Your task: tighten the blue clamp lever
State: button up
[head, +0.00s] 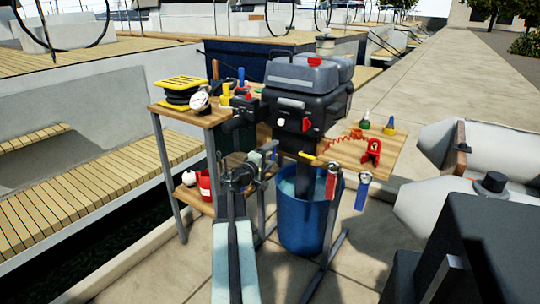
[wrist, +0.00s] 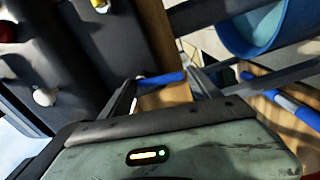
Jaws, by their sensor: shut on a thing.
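The blue clamp lever (wrist: 168,77) shows in the wrist view as a short blue bar with a pale end, crossing in front of a wooden board. My gripper (wrist: 163,80) has its two dark fingers on either side of the bar and is shut on it. In the head view my gripper (head: 243,172) is at the stand, low and left of the black outboard motor (head: 300,88).
A blue bucket (head: 303,230) stands under the motor. A wooden side shelf (head: 388,150) holds a red clip (head: 371,152) and small bottles. Another blue bar (wrist: 295,108) lies right in the wrist view.

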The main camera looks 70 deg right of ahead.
jog(key=shift+s+n, duration=0.1)
jog(key=shift+n, duration=0.7)
jog(key=o, duration=1.4)
jog(key=shift+s, duration=0.1)
jog(key=shift+c, duration=0.2)
jog(key=v, duration=0.8)
